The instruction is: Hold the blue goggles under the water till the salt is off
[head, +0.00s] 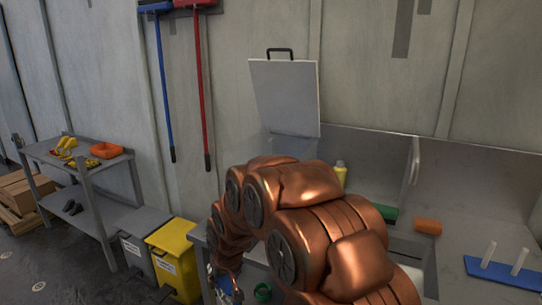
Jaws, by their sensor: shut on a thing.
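My copper-coloured arm reaches across the middle of the head view and bends down at its left end. My gripper (224,286) is low in the picture, in front of the grey bench, and only partly shows. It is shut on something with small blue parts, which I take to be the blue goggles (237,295). Their shape, and any salt on them, is too small to make out. No running water shows. A pale upright post (413,160) stands at the sink bench (480,211); I cannot tell if it is the tap. My arm hides much of the basin.
A yellow bin (174,255) and a grey bin (138,262) stand left of the bench. A shelf (97,165) holds an orange tray (105,150). An orange block (428,226) and a blue pegged board (503,272) are at right. A raised lid (286,96) stands behind my arm.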

